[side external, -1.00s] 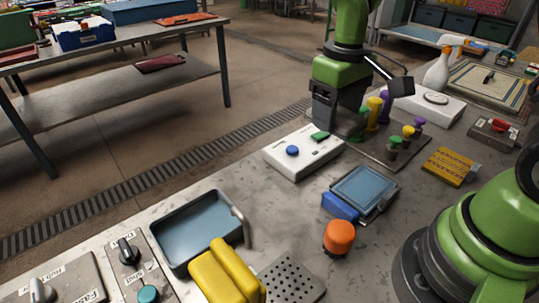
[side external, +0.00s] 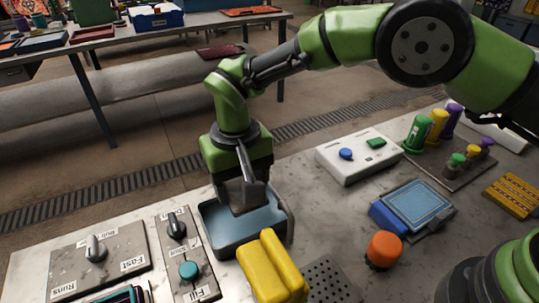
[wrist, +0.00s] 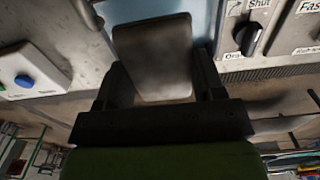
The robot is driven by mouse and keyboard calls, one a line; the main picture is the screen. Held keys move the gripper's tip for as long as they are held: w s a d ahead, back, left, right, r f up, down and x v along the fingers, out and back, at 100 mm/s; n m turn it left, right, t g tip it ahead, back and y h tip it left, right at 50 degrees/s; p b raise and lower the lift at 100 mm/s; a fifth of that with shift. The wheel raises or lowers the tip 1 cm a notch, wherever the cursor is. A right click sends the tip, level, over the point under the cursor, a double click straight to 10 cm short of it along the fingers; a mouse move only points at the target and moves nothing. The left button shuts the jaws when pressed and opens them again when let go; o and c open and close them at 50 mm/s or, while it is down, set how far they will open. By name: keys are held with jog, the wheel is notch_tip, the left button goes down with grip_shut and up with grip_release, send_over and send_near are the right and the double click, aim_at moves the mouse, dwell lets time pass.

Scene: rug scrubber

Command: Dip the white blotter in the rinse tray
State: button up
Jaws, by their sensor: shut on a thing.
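My gripper (wrist: 157,88) is shut on the white blotter (wrist: 153,58), a pale block that looks grey and smudged in the wrist view. In the side view my gripper (side external: 240,200) points down into the rinse tray, a dark-rimmed rectangular tray (side external: 246,249) with a pale blue inside. The blotter and fingertips are hidden there behind my wrist parts and the tray wall. The tray's blue inside (wrist: 201,18) shows behind the blotter in the wrist view. I cannot tell whether the blotter touches the bottom.
A yellow block (side external: 273,266) stands close in front of the tray. A panel with a dark knob and teal button (side external: 188,270) is to its left.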

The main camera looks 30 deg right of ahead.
aim_at(244, 221)
jog(key=shift+f, duration=3.45)
jog(key=shift+f, duration=0.55)
jog(key=shift+r, duration=2.8)
jog(key=shift+r, duration=1.5)
